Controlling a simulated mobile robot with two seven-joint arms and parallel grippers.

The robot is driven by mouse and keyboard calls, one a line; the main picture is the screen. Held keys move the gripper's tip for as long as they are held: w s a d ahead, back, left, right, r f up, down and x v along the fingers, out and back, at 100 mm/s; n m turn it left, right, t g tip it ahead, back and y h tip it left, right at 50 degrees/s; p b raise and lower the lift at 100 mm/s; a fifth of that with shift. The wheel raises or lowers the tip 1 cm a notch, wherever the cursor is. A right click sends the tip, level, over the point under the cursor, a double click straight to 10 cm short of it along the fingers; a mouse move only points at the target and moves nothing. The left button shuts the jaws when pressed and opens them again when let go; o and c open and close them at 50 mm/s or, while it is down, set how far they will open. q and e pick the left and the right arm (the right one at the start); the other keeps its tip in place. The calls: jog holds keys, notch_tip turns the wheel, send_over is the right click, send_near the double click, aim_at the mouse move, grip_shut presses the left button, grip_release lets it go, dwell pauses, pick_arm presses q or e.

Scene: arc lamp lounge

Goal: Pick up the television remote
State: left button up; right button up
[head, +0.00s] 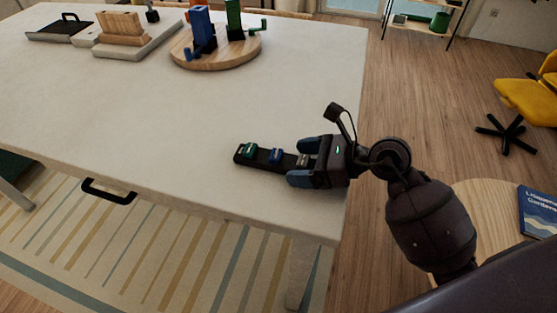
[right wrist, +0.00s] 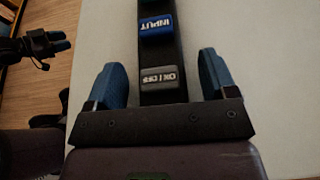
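The television remote (head: 268,157) is a long dark bar with green, blue and grey blocks on top. It lies flat near the right front corner of the pale table (head: 225,115). My right gripper (head: 301,163) is open at the remote's right end, with one finger on each side. In the right wrist view the remote (right wrist: 158,56) runs between the blue fingers (right wrist: 160,82), with a visible gap on both sides.
A round wooden board (head: 220,60) with blue and green pieces stands further back. A tray (head: 145,45) with a wooden rack is left of it. A black handle (head: 108,191) shows below the front edge. The table around the remote is clear.

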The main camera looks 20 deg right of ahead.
jog(key=c, duration=1)
jog(key=shift+o, duration=0.2)
jog(key=shift+r, duration=0.1)
